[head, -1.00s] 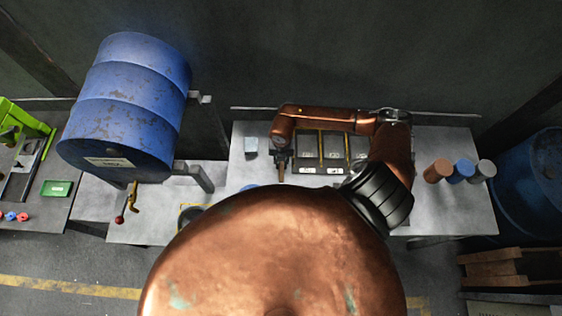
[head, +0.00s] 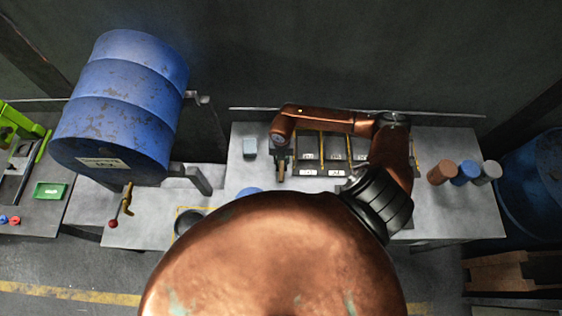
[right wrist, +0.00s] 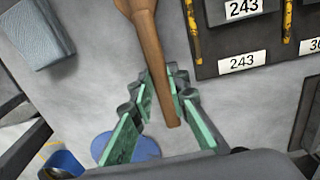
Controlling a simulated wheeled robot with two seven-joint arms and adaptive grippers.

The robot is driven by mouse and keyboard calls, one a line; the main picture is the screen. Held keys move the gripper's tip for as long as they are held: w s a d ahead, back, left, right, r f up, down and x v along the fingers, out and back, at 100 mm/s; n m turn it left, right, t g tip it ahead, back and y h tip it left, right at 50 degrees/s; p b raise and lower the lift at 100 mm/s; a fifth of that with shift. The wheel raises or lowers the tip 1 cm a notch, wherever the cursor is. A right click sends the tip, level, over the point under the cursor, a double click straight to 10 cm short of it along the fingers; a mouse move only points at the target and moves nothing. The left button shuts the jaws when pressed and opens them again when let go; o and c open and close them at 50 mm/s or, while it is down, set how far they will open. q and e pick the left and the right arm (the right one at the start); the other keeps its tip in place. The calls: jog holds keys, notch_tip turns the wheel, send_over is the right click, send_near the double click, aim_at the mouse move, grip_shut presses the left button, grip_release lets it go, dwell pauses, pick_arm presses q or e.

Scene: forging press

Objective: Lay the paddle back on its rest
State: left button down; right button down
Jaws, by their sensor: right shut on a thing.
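The wooden paddle (right wrist: 150,40) is a brown stick, running from the top of the right wrist view down between my right gripper's fingers. My right gripper (right wrist: 164,88) is shut on it with green-padded fingers. In the head view my right gripper (head: 281,158) is over the grey table, left of the black bins, and the brown paddle end (head: 281,173) shows below it. The paddle's far end is cut off in the wrist view. I cannot make out its rest for sure. My left gripper is not in view.
Black labelled bins (right wrist: 238,68) stand close right of the paddle. A grey-blue block (right wrist: 36,34) and a flat blue disc (right wrist: 118,150) are on the table. Several cylinders (head: 465,172) stand at the right. A blue drum (head: 125,105) lies at the left.

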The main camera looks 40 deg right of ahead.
jog(key=shift+f+b, duration=0.4)
jog(key=shift+f, duration=0.1)
dwell(0.8)
jog(key=c, duration=1.8)
grip_release()
jog(key=shift+o, duration=0.2)
notch_tip(320, 180, up, 12)
